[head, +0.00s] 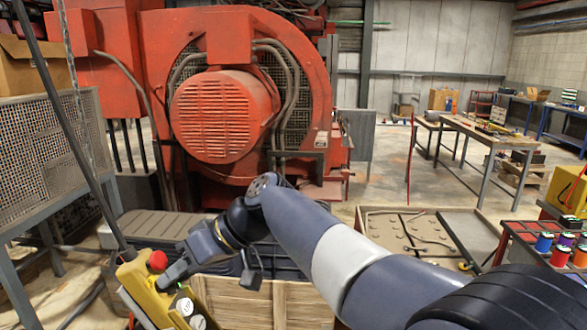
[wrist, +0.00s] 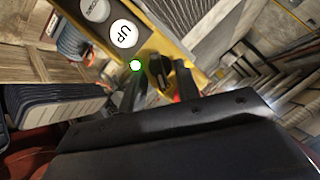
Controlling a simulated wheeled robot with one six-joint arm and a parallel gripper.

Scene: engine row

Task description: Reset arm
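A yellow pendant (head: 146,293) hangs tilted at the lower left of the head view, with a red button (head: 157,260) near its top and white buttons (head: 185,306) lower down. My gripper (head: 166,282) is at the pendant's face, between the red button and the white ones. In the wrist view the pendant (wrist: 188,62) lies beyond my fingers. One white button reads UP (wrist: 124,36), and a green light (wrist: 136,65) glows beside a fingertip. My gripper (wrist: 160,85) has its fingers apart, with a dark knob (wrist: 159,72) between them. I cannot tell whether they touch it.
A large red engine (head: 225,100) stands behind. A wooden crate (head: 240,303) is below my arm. A mesh-sided frame (head: 45,150) is at the left, and a dark cable runs down to the pendant. A workbench (head: 490,133) stands at the back right, with open floor before it.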

